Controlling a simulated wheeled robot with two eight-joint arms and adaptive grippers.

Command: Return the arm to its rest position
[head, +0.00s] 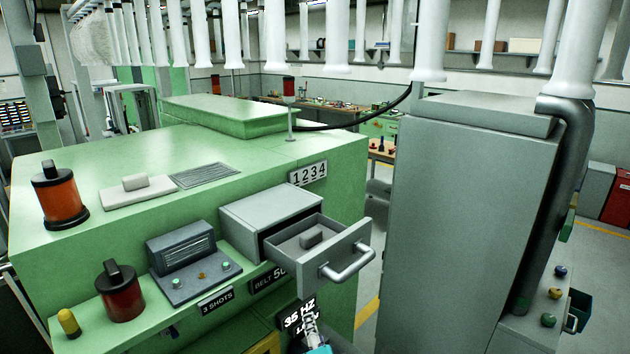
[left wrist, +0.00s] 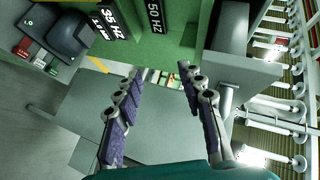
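My left gripper (left wrist: 160,80) shows in the left wrist view with its two purple-padded fingers spread apart and nothing between them. In the head view, part of a gripper (head: 311,325), which appears to be the left one, shows at the bottom edge, just below the open drawer and in front of the "35 HZ" plate (head: 299,314). Most of that arm is out of frame. My right gripper is in neither view.
A grey drawer (head: 340,262) stands open from its box (head: 272,212), with a small grey block (head: 312,237) inside. A green machine (head: 150,150) fills the left. A tall grey cabinet (head: 465,220) stands right. A floor gap lies between them.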

